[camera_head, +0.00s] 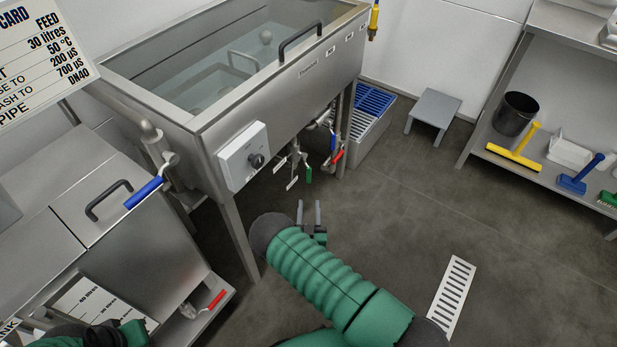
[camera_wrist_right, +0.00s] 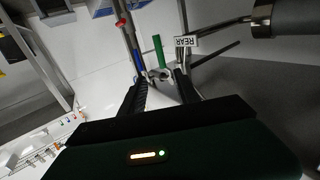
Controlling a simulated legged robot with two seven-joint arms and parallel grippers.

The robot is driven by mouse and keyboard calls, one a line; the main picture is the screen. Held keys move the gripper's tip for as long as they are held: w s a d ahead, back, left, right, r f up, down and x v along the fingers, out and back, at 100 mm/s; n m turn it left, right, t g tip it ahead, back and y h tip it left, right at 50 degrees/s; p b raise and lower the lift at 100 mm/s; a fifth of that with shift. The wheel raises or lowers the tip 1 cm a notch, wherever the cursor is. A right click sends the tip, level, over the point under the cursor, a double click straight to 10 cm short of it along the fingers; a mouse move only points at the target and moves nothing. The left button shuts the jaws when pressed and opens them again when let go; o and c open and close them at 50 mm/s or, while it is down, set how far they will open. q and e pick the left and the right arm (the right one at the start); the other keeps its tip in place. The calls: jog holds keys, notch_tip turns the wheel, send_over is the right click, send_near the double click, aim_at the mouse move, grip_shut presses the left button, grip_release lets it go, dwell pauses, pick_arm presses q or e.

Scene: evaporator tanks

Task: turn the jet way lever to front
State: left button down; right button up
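A lever with a green handle (camera_head: 309,175) hangs on the pipework under the steel tank, beside small white tags (camera_head: 292,182). It is likely the jet way lever. In the right wrist view the green handle (camera_wrist_right: 158,48) stands near a tag reading REAR (camera_wrist_right: 187,41). My right gripper (camera_head: 309,205) is open and empty, its fingers pointing up toward the lever from just below it in the head view. In the right wrist view the lever shows between and beyond the fingertips (camera_wrist_right: 161,85), apparently apart from them. Of my left arm only a green part shows at the lower left.
The tank (camera_head: 225,110) has legs and a white control box with a knob (camera_head: 243,157). Red (camera_head: 338,156) and blue (camera_head: 332,141) handles sit close right of the green one.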

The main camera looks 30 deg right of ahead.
aim_at(309, 175)
jog(key=b+x, duration=0.4)
jog(key=x, duration=1)
jog(key=shift+w+f+b, duration=0.15)
jog(key=shift+w+b, duration=0.2)
jog(key=shift+w, duration=0.1)
jog(key=shift+w+d, duration=0.2)
jog(key=shift+d, duration=0.05)
jog(key=shift+c, duration=0.5)
grip_shut()
